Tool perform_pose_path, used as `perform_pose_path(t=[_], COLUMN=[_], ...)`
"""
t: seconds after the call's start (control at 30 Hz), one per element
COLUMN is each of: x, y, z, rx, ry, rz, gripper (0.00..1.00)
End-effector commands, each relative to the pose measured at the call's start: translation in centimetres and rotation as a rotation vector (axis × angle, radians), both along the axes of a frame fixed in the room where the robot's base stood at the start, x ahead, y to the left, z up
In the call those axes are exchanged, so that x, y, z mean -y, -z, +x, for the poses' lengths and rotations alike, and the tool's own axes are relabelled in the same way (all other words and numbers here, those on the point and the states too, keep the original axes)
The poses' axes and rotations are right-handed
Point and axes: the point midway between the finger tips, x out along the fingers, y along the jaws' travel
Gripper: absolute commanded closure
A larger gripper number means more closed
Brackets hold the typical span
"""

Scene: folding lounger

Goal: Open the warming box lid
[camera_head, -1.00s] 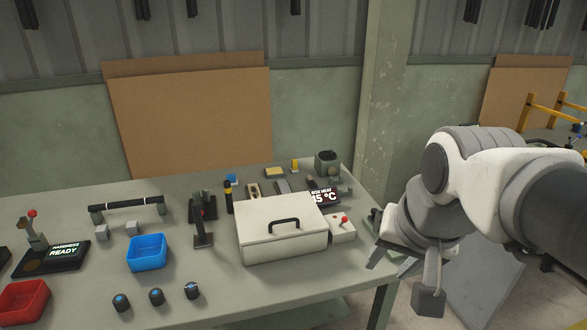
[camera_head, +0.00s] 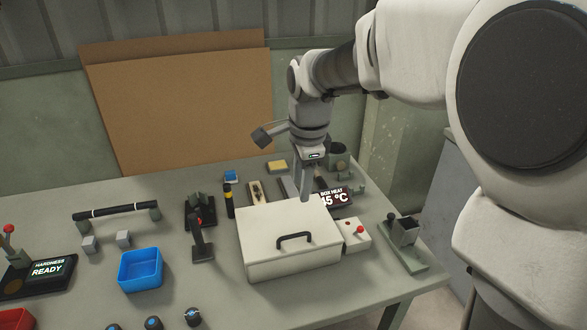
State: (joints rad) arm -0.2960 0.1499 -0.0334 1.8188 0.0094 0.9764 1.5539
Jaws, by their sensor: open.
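The warming box (camera_head: 293,262) is a white box near the right part of the table. Its lid (camera_head: 268,226) is down, with a dark bar handle (camera_head: 294,239) on top toward the front. My gripper (camera_head: 306,192) points down at the back edge of the lid, behind the handle and apart from it. Its fingers are seen small and partly edge-on, with nothing visible between them. I cannot tell whether the fingertips touch the lid.
A control block with a red button (camera_head: 359,230) sits right of the box. A grey fixture (camera_head: 404,237) stands near the table's right edge. A black lever stand (camera_head: 201,238) and a blue bin (camera_head: 141,270) are to the left. Small items crowd the table behind the box.

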Motion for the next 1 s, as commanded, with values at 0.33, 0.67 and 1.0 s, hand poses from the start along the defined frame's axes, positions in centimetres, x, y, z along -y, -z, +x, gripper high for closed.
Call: perform_pose_path(t=[0.33,0.67,1.0], x=[-0.2,-0.6,-0.8], y=[5.9,12.8,16.6], z=[1.0,2.3,3.1], rx=[-0.006,-0.005,-0.001], ry=[0.001,0.001,-0.001], rz=[-0.001,-0.001,0.0], gripper=[0.55,0.55,0.55])
